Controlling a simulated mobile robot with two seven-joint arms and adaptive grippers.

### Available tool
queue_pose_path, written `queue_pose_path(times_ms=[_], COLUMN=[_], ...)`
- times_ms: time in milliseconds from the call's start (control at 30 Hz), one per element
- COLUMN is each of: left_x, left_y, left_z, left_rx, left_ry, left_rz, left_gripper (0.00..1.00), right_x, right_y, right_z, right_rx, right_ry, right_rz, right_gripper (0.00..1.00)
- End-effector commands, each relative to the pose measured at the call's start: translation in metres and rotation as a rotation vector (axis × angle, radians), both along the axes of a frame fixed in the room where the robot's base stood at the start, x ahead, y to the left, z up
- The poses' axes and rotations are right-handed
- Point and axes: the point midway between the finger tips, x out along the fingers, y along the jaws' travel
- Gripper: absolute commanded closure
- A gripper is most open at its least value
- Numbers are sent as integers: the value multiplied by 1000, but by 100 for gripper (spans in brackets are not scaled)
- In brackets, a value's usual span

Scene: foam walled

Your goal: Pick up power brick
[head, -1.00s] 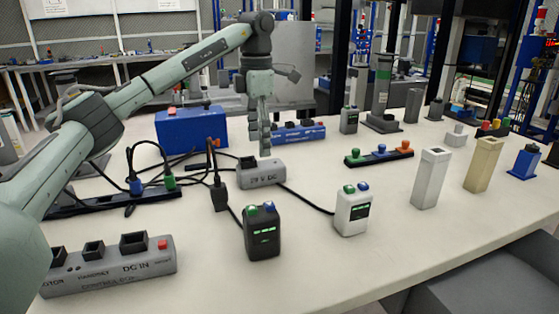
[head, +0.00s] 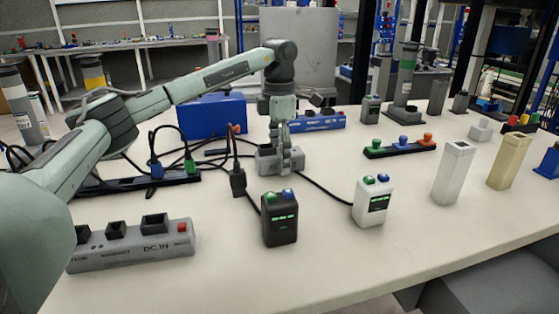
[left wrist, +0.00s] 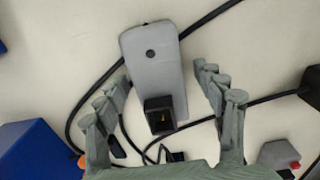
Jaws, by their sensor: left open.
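The power brick (head: 266,159) is a grey box with a black socket on one end. It lies on the table near the middle of the head view, partly hidden behind my left gripper (head: 288,166). In the left wrist view the power brick (left wrist: 152,60) shows from above, its socket end toward the palm. My left gripper (left wrist: 160,85) is open, its fingers on either side of the brick's socket end, with gaps between. It holds nothing. My right gripper is not in view.
A blue box (head: 212,114) stands behind left. A black plug (head: 238,182) and cables lie beside the brick. A black charger (head: 280,222) and a white charger (head: 372,203) stand in front. A grey controller (head: 130,250) is front left.

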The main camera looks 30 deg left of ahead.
Motion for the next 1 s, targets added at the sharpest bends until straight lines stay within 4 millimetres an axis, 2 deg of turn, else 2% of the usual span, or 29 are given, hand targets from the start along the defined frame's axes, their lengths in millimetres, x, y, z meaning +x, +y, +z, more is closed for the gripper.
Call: queue_pose_path(times_ms=[67,533,800,867,1000], left_x=[0,0,1,1,2], left_y=[0,0,0,0,0], left_z=[0,0,5,11,37], left_rx=[0,0,-1,-1,-1], left_ry=[0,0,-2,-3,-6], left_rz=[0,0,0,0,0], left_gripper=[36,93,93,93,93], right_x=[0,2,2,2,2], right_y=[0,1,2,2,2], right_z=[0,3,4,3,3], right_rx=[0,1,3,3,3], right_ry=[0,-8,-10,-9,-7], right_rz=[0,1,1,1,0], right_gripper=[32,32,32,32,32])
